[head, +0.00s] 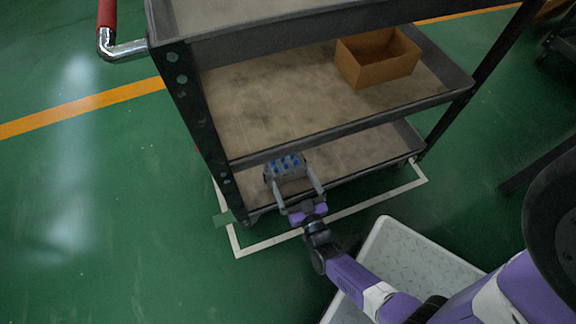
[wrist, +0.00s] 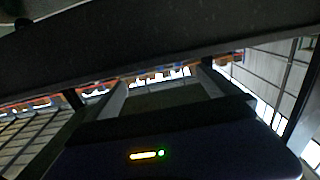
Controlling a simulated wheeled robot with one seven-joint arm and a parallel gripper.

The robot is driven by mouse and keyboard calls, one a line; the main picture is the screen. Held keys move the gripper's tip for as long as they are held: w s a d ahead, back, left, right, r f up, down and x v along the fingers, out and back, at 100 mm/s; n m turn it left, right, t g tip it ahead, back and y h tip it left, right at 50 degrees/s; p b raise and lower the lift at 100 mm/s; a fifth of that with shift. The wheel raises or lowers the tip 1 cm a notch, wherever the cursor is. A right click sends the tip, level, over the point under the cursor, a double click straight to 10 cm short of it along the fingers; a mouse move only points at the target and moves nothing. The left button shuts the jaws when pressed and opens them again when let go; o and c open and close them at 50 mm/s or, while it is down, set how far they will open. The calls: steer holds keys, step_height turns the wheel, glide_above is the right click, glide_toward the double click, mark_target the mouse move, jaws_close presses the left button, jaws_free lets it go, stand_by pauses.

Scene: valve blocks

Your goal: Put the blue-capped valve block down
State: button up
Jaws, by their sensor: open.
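The grey valve block with several blue caps (head: 286,166) is at the front left of the trolley's bottom shelf (head: 352,152). It appears to sit on that shelf, though its underside is hidden. My gripper (head: 292,183) reaches in from the front, with its fingers open on either side of the block. I cannot tell whether either finger touches it. In the wrist view my gripper (wrist: 165,90) shows as two pale fingers spread around a dark shape, too dark to make out clearly.
The middle shelf (head: 270,105) overhangs the block closely and holds an open cardboard box (head: 377,58) at its back right. A dark trolley post (head: 205,125) stands left of the block. The bottom shelf is clear to the right. White floor tape runs around the trolley.

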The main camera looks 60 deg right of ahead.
steer(key=s+a+r+n+y, duration=0.3)
steer(key=s+a+r+y, duration=0.2)
steer(key=s+a+r, duration=0.55)
steer(key=s+a+r+n+y, duration=0.2)
steer(key=s+r, duration=0.2)
steer(key=r, duration=0.5)
steer(key=s+a+r+n+y, duration=0.1)
steer(key=s+a+r+y, duration=0.2)
steer(key=r, duration=0.7)
steer(key=shift+s+a+r+n, duration=0.25)
steer(key=shift+s+a+n, duration=0.15)
steer(key=shift+s, duration=0.1)
step_height(320, 180, up, 36)
steer(key=p, duration=3.6)
